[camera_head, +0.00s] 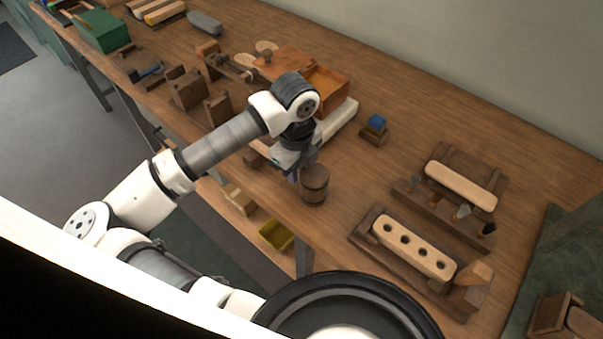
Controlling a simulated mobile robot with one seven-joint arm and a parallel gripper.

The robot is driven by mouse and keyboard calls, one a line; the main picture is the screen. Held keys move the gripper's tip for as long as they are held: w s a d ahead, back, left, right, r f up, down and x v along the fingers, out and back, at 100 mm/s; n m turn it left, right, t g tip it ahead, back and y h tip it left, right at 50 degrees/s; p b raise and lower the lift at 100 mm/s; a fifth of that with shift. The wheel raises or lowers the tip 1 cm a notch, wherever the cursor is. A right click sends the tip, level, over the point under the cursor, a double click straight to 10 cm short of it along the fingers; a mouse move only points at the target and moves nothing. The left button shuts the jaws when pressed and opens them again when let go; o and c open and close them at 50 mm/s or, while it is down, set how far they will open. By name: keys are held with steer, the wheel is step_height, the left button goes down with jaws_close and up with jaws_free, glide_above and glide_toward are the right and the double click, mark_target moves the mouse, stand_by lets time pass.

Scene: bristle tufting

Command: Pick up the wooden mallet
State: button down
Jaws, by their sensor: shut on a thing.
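The wooden mallet (314,186) shows as a dark brown, barrel-shaped head with darker bands, near the front edge of the bench. My gripper (294,176) is just left of the head, pointing down, and is shut on the mallet. The handle and the grip itself are mostly hidden by the gripper and the head. I cannot tell whether the mallet touches the bench.
The wooden bench (345,215) has bare room right of the mallet. A blue block on a wooden stand (375,127), a holed wooden block (412,247) and a tool rack (447,212) stand to the right. An orange-lined box (328,88) stands behind my arm. A yellow bin (276,235) sits below the front edge.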

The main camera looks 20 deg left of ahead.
steer(key=shift+r, duration=0.1)
step_height(320, 180, up, 20)
steer(key=b, duration=0.2)
steer(key=shift+b, duration=0.4)
steer(key=shift+s+d, duration=0.1)
